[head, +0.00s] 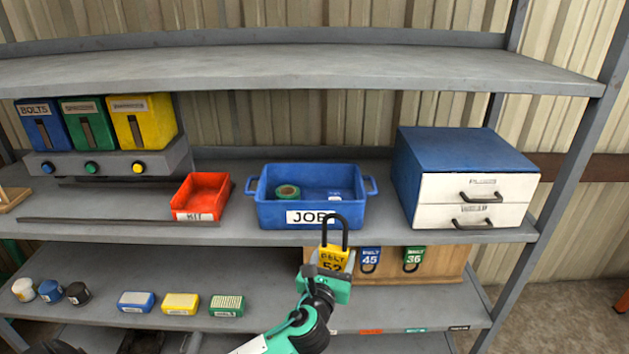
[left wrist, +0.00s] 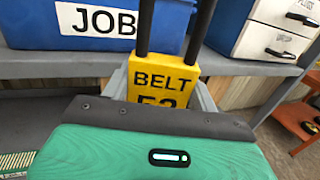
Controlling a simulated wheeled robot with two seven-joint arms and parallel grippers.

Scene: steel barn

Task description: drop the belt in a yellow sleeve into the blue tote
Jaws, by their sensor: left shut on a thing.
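The belt in a yellow sleeve (head: 333,259), a black loop rising from a yellow sleeve marked BELT, is held upright in my left gripper (head: 328,280). The sleeve also shows in the left wrist view (left wrist: 165,84), its lower part hidden by the green gripper body (left wrist: 150,140). The blue tote (head: 260,212), labelled JOB, stands on the middle shelf, behind and above the sleeve. The top of the belt loop overlaps the tote's front lower edge in the head view. A green-and-brown roll (head: 287,192) and a small blue-and-white item (head: 334,196) lie inside the tote. My right gripper is not seen.
A red KIT bin (head: 201,194) stands left of the tote, and a blue cabinet with white drawers (head: 476,200) stands right. Belts in blue (head: 370,258) and green (head: 414,257) sleeves hang below the shelf edge. The upper shelf (head: 300,70) overhangs the tote.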

